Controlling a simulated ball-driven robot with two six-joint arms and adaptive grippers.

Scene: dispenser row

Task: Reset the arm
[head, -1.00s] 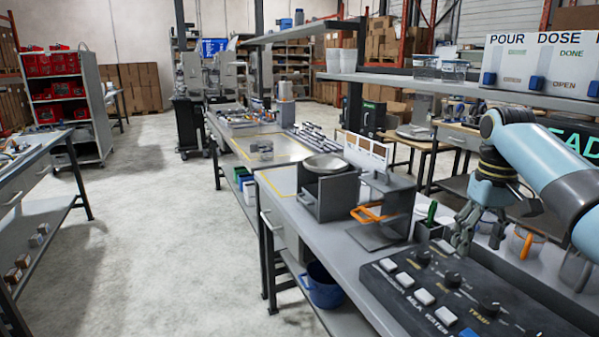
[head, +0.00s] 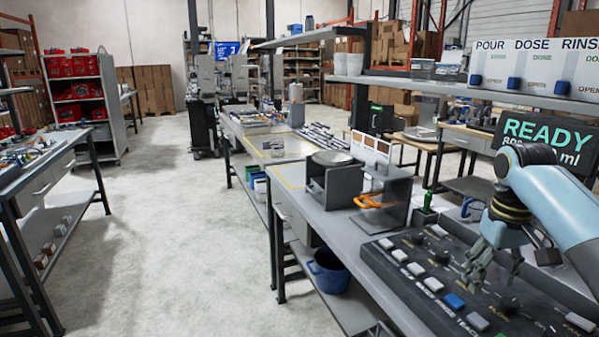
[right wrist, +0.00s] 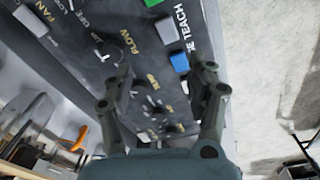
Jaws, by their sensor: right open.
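My right arm reaches in from the right in the head view. Its right gripper (head: 480,276) points down over the dark control panel (head: 395,284). The fingers are spread and nothing is between them. In the right wrist view, the open right gripper (right wrist: 160,92) shows the panel's knobs and labels between and beyond its fingers. I cannot tell the exact gap between fingertips and panel. A blue button (head: 453,302) sits left of the gripper; the wrist view shows a blue button (right wrist: 180,63) near one fingertip. My left gripper is not in view.
A READY sign (head: 546,143) stands at the right. A blue bucket (head: 328,271) sits on the lower shelf.

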